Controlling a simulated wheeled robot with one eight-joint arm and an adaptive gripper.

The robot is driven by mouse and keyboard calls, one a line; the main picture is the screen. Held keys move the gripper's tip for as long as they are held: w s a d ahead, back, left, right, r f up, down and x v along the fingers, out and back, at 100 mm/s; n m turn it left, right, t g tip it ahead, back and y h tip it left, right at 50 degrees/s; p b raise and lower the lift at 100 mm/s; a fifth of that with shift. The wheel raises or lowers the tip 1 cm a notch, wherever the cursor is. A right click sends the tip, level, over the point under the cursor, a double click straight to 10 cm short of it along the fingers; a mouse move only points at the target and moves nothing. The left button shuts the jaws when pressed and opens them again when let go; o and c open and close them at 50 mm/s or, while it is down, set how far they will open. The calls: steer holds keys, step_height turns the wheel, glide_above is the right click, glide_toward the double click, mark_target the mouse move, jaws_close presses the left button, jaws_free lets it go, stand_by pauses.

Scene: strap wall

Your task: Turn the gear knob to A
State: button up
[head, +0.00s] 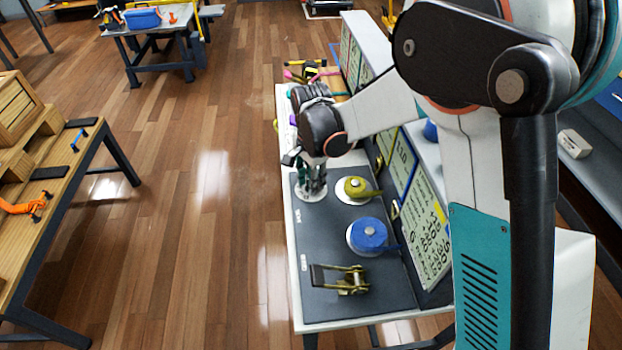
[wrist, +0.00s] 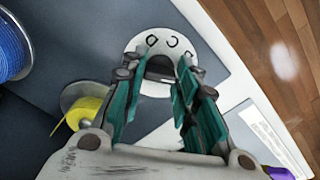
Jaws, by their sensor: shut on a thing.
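The gear knob (wrist: 160,67) is a dark grip on a round white dial (wrist: 150,42) with black letters along its rim. I can read a C and a D; another letter is partly covered, and no A shows. In the head view the white dial (head: 309,196) lies at the left edge of the dark panel, mostly under my gripper (head: 315,180). In the wrist view my gripper (wrist: 160,75) points down at the dial, with its teal fingers on both sides of the knob, shut on it. The knob's pointing direction is hard to tell.
A yellow strap spool (head: 356,188) and a blue strap spool (head: 368,235) stand on the panel beside the dial. A ratchet buckle (head: 345,280) lies at the near end. Sign boards (head: 420,210) rise along the right. Open wooden floor (head: 210,200) is left of the bench.

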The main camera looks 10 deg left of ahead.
stand_by(0.5)
steer(key=o, duration=1.1)
steer(key=shift+c, duration=0.2)
steer(key=shift+r, duration=0.1)
step_height(320, 180, up, 12)
